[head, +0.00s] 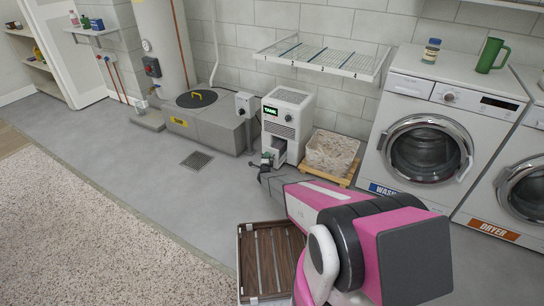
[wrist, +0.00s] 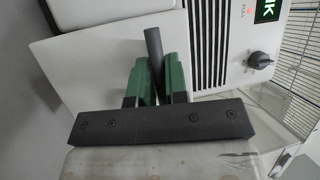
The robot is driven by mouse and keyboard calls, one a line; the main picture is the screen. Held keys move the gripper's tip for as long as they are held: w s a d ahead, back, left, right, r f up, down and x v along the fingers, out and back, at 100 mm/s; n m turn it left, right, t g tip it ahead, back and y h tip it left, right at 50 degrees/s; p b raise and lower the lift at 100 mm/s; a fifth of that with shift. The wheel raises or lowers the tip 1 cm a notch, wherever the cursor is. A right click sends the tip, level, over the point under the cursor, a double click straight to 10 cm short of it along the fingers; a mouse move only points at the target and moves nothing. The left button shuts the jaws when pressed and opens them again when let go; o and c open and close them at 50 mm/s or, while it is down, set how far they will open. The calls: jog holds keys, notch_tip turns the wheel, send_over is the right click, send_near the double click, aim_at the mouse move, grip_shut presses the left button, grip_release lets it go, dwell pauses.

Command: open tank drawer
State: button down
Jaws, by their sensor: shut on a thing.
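The white dehumidifier (head: 290,112) stands against the wall, with a green lit display reading TANK. Its tank drawer (head: 280,145) is low on its front and appears to be partly pulled out. In the wrist view, the drawer's plain white front panel (wrist: 90,55) fills the upper left, beside the vented body (wrist: 207,35). My gripper (head: 266,160) is at the drawer front. In the wrist view, the green fingers of my gripper (wrist: 157,82) are shut on the dark grey bar handle (wrist: 153,45). The handle's lower end is hidden between the fingers.
A wire rack (head: 323,57) hangs above. Grey floor to the left is clear around the drain (head: 197,160).

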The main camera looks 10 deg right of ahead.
jog(key=s+a, duration=0.5)
jog(key=s, duration=0.2)
jog(key=shift+s+a+r, duration=0.15)
jog(key=shift+s+a, duration=0.05)
jog(key=shift+s, duration=0.05)
jog(key=c, duration=1.2)
grip_release()
